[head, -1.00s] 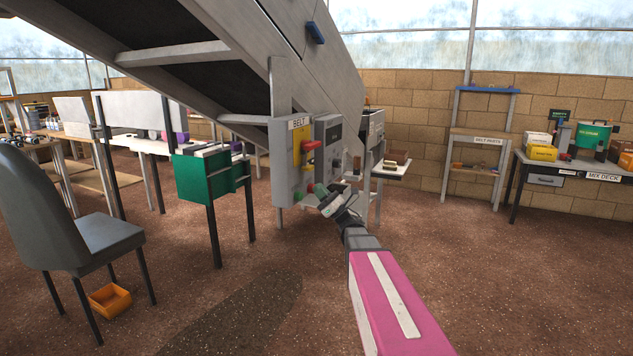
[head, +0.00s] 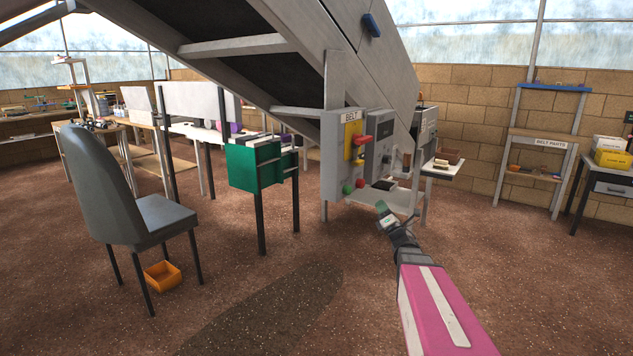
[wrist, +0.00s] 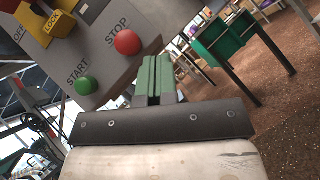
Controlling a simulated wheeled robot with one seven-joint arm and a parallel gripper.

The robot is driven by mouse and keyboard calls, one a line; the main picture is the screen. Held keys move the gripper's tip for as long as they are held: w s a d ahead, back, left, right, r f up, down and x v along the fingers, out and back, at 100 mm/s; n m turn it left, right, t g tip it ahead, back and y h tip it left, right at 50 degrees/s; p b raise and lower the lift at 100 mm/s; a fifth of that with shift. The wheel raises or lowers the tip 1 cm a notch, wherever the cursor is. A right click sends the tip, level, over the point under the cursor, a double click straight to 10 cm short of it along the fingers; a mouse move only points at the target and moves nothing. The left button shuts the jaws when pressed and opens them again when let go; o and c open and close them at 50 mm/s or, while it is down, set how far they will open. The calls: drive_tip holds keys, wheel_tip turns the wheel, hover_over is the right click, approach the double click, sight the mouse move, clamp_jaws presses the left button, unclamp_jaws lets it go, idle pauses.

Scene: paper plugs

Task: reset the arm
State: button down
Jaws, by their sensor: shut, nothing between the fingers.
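My arm reaches out from the lower right in the head view, and my gripper (head: 383,213) is in front of and below the belt control box (head: 338,165). In the wrist view my gripper (wrist: 153,72) shows its green fingers shut together with nothing between them. The wrist view shows the box's panel with a green START button (wrist: 86,86) and a red STOP button (wrist: 128,42). A yellow LOCK part (wrist: 52,24) sits at the upper left. The fingertips appear apart from both buttons.
The sloping conveyor (head: 300,50) hangs over the box. A green box on legs (head: 254,168) and a grey chair (head: 140,210) stand to the left. An orange bin (head: 162,276) lies on the floor. Open floor is in front.

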drive_tip(key=s+f+m+g+h, duration=0.3)
drive_tip(key=f+m+g+h, duration=0.25)
drive_tip(key=f+m, duration=0.45)
drive_tip(key=s+f+m+g+h, duration=0.2)
drive_tip(key=f+m+g+h, duration=0.4)
drive_tip(key=m, duration=0.5)
drive_tip(key=s+a+f+m+g, duration=0.2)
drive_tip(key=s+f+m+g, duration=0.1)
drive_tip(key=s, duration=0.3)
drive_tip(key=s+a+f+m+g+y, duration=0.1)
drive_tip(key=s+a+f+m+g, duration=0.1)
drive_tip(key=s, duration=0.4)
drive_tip(key=s+a+f+m+g+y, duration=0.1)
drive_tip(key=s+a+f+m+g, duration=0.2)
drive_tip(key=s, duration=0.4)
drive_tip(key=f+m+g, duration=0.1)
drive_tip(key=m+g, duration=0.1)
drive_tip(key=shift+g, duration=0.35)
drive_tip(key=shift+y, duration=0.25)
